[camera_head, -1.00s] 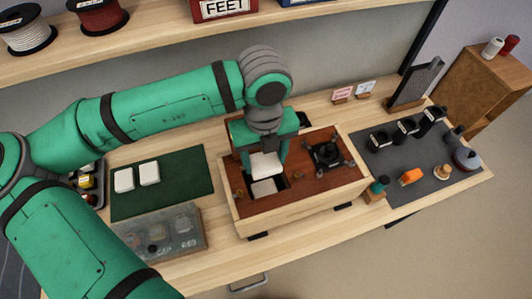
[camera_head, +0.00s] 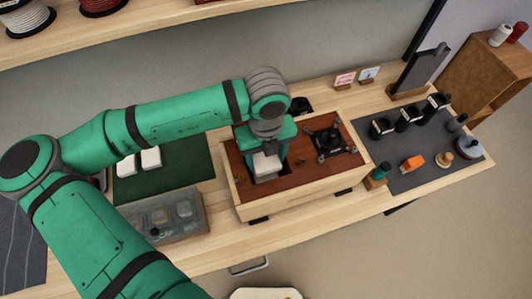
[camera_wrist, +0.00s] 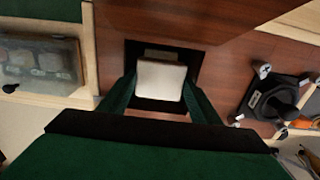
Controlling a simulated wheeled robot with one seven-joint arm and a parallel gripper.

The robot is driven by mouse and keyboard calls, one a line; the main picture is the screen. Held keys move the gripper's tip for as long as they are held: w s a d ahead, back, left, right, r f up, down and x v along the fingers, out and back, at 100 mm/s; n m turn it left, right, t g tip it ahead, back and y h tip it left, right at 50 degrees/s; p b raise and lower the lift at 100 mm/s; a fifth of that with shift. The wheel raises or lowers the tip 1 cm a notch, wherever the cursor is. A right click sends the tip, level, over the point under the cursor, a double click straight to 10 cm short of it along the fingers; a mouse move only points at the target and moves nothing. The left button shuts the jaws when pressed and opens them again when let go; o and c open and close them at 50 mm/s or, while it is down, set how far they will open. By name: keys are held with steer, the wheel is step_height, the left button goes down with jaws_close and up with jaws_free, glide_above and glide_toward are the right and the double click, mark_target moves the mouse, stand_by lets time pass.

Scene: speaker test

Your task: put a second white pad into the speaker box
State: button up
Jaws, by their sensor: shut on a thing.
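My gripper (camera_head: 266,165) is shut on a white pad (camera_head: 266,163), one finger on each side. The pad also shows in the wrist view (camera_wrist: 160,80), over the dark square opening in the top of the speaker box (camera_head: 310,186). In the head view the pad is low at the opening; I cannot tell how far it is inside. Part of the opening shows around the pad in the wrist view. Two more white pads (camera_head: 150,157) lie side by side on the green mat (camera_head: 180,180), partly behind my arm.
A black speaker part (camera_head: 328,140) lies on the box top to the right of the opening. A clear lidded case (camera_head: 165,217) stands left of the box. A grey mat (camera_head: 420,150) with several small items lies to the right. A shelf runs above.

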steer(key=shift+f, duration=0.15)
steer(key=o, duration=1.1)
step_height(320, 180, up, 11)
steer(key=shift+f, duration=0.1)
